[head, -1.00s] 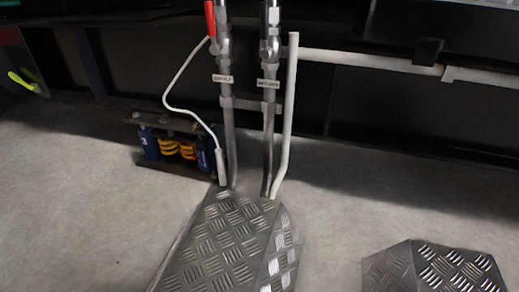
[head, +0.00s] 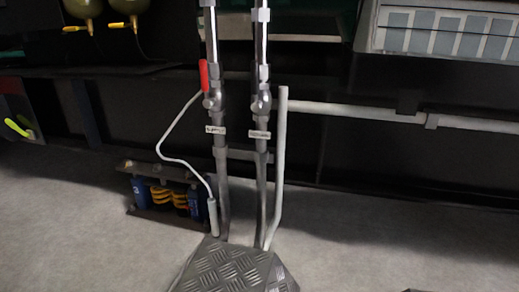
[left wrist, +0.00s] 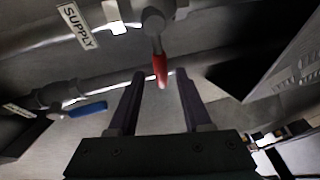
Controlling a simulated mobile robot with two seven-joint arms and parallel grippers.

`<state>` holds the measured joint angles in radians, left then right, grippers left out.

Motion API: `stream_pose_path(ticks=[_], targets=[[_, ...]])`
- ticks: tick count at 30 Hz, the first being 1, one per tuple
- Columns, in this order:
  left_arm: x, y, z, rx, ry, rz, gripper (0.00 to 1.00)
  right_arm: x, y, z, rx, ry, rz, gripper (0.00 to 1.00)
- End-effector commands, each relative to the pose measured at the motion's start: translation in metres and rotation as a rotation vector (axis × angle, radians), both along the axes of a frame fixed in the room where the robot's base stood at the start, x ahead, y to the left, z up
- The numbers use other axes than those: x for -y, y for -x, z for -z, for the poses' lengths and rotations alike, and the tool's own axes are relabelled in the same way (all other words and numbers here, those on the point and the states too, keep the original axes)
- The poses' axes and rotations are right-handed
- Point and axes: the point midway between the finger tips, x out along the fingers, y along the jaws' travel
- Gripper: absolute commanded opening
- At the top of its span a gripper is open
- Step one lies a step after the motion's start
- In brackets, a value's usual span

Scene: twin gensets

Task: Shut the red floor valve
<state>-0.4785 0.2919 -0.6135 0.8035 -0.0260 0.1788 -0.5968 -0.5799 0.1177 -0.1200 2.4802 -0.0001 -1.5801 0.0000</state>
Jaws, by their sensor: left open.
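The red valve handle (head: 203,76) stands upright on a metal valve body (head: 212,101) on the left of two vertical pipes in the head view. A white label (head: 215,131) sits below it. In the left wrist view the red handle (left wrist: 160,69) hangs from its valve body (left wrist: 153,21) near a label reading SUPPLY (left wrist: 77,25). My left gripper (left wrist: 160,76) is open, and the handle's tip appears between its two fingertips. I cannot tell whether the tip is at the same depth as the fingers. Neither gripper shows in the head view.
A second vertical pipe (head: 262,180) with its own label and a pale pipe (head: 281,150) stand close on the right. A thin white hose (head: 178,160) curves on the left. A blue handle (left wrist: 87,109) shows in the left wrist view. A tread-plate cover (head: 230,268) is below.

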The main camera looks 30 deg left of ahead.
Motion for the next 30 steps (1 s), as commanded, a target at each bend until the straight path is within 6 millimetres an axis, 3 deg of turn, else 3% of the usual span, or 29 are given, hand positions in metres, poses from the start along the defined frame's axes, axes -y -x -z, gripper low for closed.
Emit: stream_pose_path(ticks=[8, 22, 30], targets=[[-0.002, 0.002, -0.011, 0.001, 0.001, 0.0, 0.49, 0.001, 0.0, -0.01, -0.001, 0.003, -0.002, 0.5], [-0.027, 0.026, -0.087, 0.0, 0.0, 0.001, 0.49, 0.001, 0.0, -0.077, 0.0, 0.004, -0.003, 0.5], [-0.03, 0.029, -0.09, 0.0, 0.0, 0.0, 0.49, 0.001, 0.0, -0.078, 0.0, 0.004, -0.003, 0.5]])
